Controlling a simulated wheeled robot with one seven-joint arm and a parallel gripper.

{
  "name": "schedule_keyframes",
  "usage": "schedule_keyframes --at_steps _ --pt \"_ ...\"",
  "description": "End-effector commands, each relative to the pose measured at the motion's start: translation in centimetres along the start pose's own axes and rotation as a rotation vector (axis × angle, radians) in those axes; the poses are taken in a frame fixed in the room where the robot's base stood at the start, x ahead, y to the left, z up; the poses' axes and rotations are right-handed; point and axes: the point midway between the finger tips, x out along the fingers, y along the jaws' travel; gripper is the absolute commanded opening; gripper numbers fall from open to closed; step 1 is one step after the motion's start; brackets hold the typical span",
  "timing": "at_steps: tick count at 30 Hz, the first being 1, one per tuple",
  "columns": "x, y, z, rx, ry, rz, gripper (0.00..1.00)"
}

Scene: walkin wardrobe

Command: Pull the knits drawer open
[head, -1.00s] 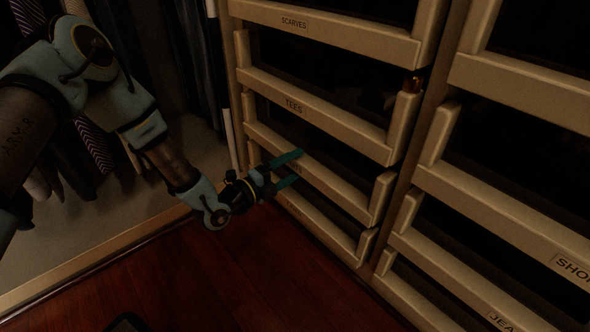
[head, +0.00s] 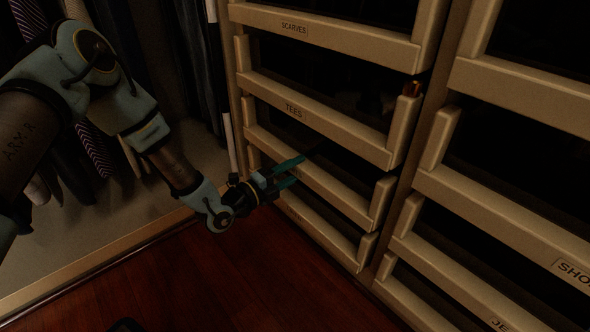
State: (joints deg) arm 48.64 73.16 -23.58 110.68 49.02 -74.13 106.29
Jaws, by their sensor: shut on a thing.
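The drawer below the tees drawer (head: 338,132) has a pale wooden front (head: 336,190); its label is mostly hidden behind my fingers, so I cannot read it. My gripper (head: 298,170) has teal fingers, one above and one below the top edge of this front, towards its left part. It is shut on the drawer front. The drawer looks about flush with the drawers above and below it. Its inside is dark.
The scarves drawer (head: 335,34) is above. Another drawer front (head: 322,232) is below, near the dark red wooden floor (head: 230,285). More drawers stand in the right column, one labelled shoes or similar (head: 500,240). Hanging clothes (head: 95,150) are at left.

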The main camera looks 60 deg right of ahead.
Motion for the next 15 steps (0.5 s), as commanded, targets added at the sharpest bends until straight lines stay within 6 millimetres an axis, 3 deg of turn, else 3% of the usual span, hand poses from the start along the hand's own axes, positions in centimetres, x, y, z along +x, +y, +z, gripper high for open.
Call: schedule_keyframes --at_steps 3,15 --pt "-0.04 0.12 0.0 -0.001 0.0 0.003 0.0" --pt "-0.07 0.17 0.0 -0.001 0.0 0.004 0.0"
